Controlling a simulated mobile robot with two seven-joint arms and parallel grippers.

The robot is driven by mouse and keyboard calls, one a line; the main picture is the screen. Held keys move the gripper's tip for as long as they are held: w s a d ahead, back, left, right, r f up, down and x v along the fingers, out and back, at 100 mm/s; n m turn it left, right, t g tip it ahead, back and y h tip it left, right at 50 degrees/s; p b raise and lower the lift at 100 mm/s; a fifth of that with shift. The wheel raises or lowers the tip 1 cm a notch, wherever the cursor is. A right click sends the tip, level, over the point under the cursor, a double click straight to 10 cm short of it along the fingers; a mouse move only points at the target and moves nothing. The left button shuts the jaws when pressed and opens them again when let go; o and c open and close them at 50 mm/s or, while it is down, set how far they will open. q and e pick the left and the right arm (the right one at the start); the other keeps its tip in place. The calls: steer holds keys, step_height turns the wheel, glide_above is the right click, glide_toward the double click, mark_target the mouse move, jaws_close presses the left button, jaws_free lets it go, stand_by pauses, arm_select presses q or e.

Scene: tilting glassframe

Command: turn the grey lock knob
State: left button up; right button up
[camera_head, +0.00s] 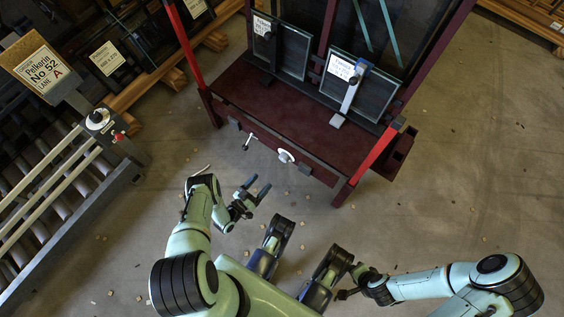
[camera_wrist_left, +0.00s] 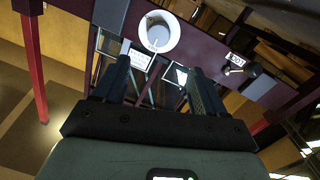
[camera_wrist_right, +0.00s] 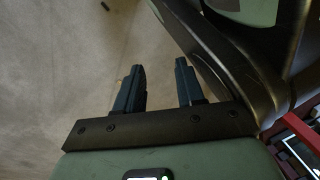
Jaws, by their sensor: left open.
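A pale grey round knob (camera_head: 286,156) sits on the front rail of the dark red glass frame (camera_head: 270,110) in the head view. I take it for the lock knob. It also shows in the left wrist view as a pale round knob (camera_wrist_left: 160,31), beyond my fingertips and slightly above them. My left gripper (camera_head: 257,186) is open and empty, short of the rail and apart from the knob; its spread fingers also show in the left wrist view (camera_wrist_left: 161,66). My right gripper (camera_wrist_right: 160,66) is open and empty over the floor, away from the frame.
A roller conveyor (camera_head: 55,190) with a sign is at left. Bare floor lies right.

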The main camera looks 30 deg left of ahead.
mark_target(282, 159)
arm_select(q)
steer(key=w+b, duration=0.1)
steer(key=w, duration=0.3)
steer(key=w+d+b, duration=0.1)
steer(key=w, duration=0.3)
steer(key=w+b, duration=0.1)
steer(key=w, duration=0.3)
steer(key=shift+d, duration=0.4)
steer(key=shift+w+d+r, duration=0.1)
steer(key=shift+w, duration=0.55)
arm_select(e)
steer(key=s+f+g, duration=0.2)
steer(key=s+f, duration=0.2)
steer(key=s, duration=0.3)
steer(key=shift+d+g, duration=0.3)
steer(key=shift+d, duration=0.15)
arm_select(q)
steer(key=c, duration=1.1)
